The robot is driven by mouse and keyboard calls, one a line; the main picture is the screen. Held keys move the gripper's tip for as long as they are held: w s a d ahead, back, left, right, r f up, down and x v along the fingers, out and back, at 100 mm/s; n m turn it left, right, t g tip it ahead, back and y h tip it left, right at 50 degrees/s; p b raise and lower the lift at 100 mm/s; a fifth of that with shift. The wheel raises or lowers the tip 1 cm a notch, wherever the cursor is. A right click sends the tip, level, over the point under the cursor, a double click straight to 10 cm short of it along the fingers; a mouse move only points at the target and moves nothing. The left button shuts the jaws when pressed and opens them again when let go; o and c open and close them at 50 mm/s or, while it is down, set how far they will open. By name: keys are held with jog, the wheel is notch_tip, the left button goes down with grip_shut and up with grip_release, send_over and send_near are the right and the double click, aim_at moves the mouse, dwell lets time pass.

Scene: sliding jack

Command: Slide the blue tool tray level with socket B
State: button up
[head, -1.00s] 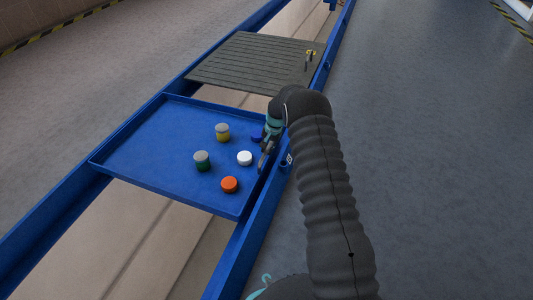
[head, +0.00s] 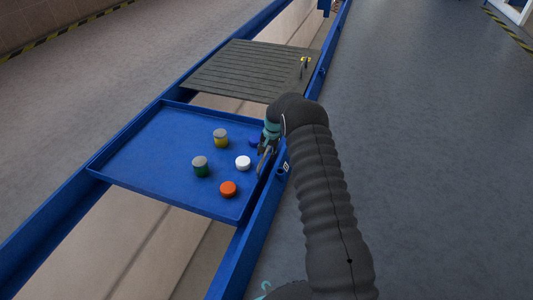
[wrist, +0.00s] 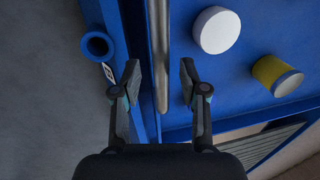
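The blue tool tray (head: 140,150) lies across the blue rails in the head view, with jars and caps on it. A blue ring socket (wrist: 97,45) with a white label sits on the right rail beside the gripper. It also shows in the head view (head: 283,171). I cannot read its letter.
A grey-green slatted panel (head: 240,70) with a yellow-topped upright piece (head: 305,62) lies beyond the tray, a small gap away. Another blue fitting (head: 322,71) is farther along the right rail. The floor (head: 430,150) to the right is clear.

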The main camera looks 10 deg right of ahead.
notch_tip(320, 180, up, 12)
jog(key=s+d, duration=0.1)
jog(key=d, duration=0.1)
dwell(0.4)
jog(key=shift+f, duration=0.1)
